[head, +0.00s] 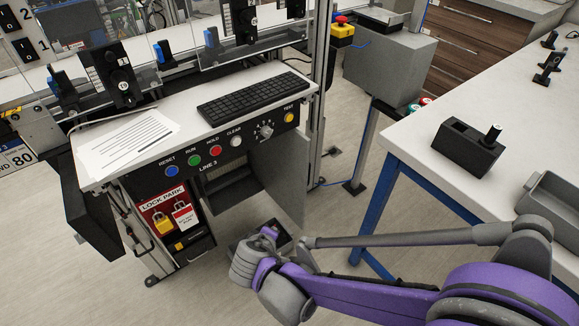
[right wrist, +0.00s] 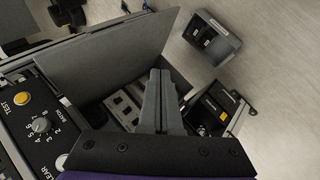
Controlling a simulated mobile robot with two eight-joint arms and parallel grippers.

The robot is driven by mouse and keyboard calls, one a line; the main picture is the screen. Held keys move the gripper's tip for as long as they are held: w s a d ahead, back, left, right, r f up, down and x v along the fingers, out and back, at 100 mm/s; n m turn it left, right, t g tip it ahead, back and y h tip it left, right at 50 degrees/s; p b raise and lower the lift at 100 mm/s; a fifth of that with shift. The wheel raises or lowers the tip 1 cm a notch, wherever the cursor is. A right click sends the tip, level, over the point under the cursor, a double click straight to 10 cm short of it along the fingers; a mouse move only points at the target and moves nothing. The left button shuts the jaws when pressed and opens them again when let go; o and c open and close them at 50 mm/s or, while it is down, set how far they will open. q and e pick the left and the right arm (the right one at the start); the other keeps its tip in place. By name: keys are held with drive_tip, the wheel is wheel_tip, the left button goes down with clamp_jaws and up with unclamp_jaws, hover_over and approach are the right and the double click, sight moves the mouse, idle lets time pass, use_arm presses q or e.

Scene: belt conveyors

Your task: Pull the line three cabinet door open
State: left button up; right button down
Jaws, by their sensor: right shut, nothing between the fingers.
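The line three cabinet is the lower part of the console marked LINE 3 (head: 208,166). Its grey door (head: 278,180) stands swung outward at the right side, and dark shelves (head: 232,183) show inside. In the right wrist view the door (right wrist: 120,58) is a flat grey panel, with the opening beside it. My right gripper (right wrist: 160,76) is shut and empty, its fingers on the inner side of the door, in front of the opening. Whether they touch the door I cannot tell. In the head view its fingertips are hidden behind my wrist. My left gripper is not in view.
A small dark bin (right wrist: 212,38) stands on the floor near the door. A white table (head: 430,150) with blue legs is at the right.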

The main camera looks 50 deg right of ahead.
sight(308, 157)
drive_tip(key=w+d+n+t+h, duration=0.1)
drive_tip(key=w+d+h, duration=0.2)
drive_tip(key=d, duration=0.3)
drive_tip(key=w+d+r+n+t+h+b, duration=0.1)
drive_tip(key=w+d+h, duration=0.1)
drive_tip(key=w+d, duration=0.2)
drive_tip(key=w+d+r+n+t+h, duration=0.1)
drive_tip(key=w+d+h, duration=0.2)
drive_tip(key=d, duration=0.7)
drive_tip(key=shift+w+r+h, duration=0.15)
drive_tip(key=shift+w+h, duration=0.15)
drive_tip(key=shift+w, duration=0.15)
drive_tip(key=d, duration=0.2)
drive_tip(key=s+d, duration=0.1)
drive_tip(key=d, duration=0.1)
drive_tip(key=s+d, duration=0.1)
drive_tip(key=d, duration=0.2)
drive_tip(key=shift+s, duration=0.2)
